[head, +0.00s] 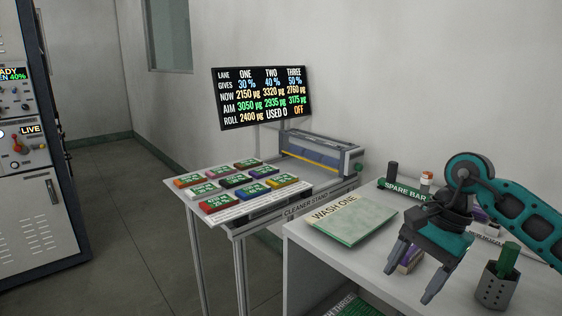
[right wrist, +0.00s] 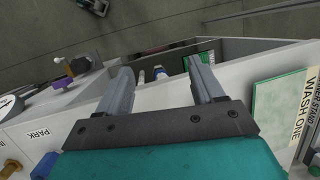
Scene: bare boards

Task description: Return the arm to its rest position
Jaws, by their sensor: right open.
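My right gripper (head: 412,274) hangs over the front of the white table, with its two grey fingers apart and nothing between them. My teal right arm comes in from the right edge of the head view and bends down at the wrist. In the right wrist view the gripper's fingers (right wrist: 160,75) are also spread and empty. The pale green WASH ONE board (head: 352,220) lies flat on the table to the left of the gripper; it also shows in the right wrist view (right wrist: 280,105). My left gripper is in neither view.
A perforated cup (head: 495,290) holding a green piece stands right of the gripper. A purple box (head: 411,258) is partly hidden behind the fingers. The SPARE BAR (head: 403,190) lies behind. A stand with several coloured blocks (head: 197,189) and a lane display (head: 262,97) are further left.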

